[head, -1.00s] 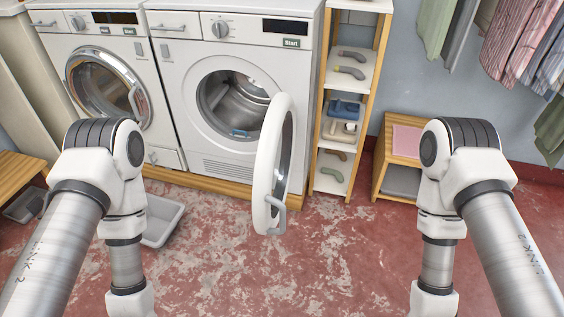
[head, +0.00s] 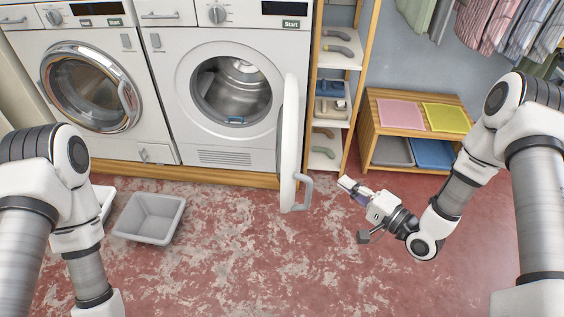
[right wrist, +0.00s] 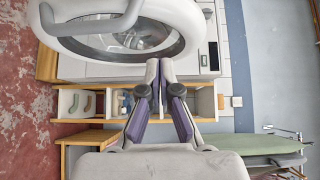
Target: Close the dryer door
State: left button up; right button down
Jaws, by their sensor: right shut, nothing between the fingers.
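The dryer (head: 255,150) is the white front-loading machine at the upper middle of the head view. Its round white door (head: 289,140) stands wide open on the right side, seen almost edge-on, so the drum (head: 232,92) is exposed. The grey door handle (head: 303,190) is at the door's lower right. My right gripper (head: 343,184) is shut and empty, just right of the handle and apart from it. In the right wrist view, the shut fingertips (right wrist: 159,66) point toward the door's rim (right wrist: 187,16), with the handle (right wrist: 92,27) to the upper left. My left gripper is out of view.
A washer (head: 150,125) with its round door closed stands left of the dryer. A narrow shelf (head: 343,62) and a low wooden bench (head: 368,130) stand to the right. A grey tub (head: 172,238) lies on the floor at left.

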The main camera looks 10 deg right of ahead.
jog(key=d, duration=0.1)
jog(key=b, duration=0.2)
send_near(294, 144)
jog(key=w+d+f, duration=0.2)
jog(key=w+f, duration=0.1)
jog(key=w, duration=0.1)
jog(key=a, duration=0.2)
jog(key=w+a, duration=0.1)
jog(key=a, duration=0.1)
jog(key=shift+w+a+f, duration=0.15)
jog(key=shift+a+f, duration=0.05)
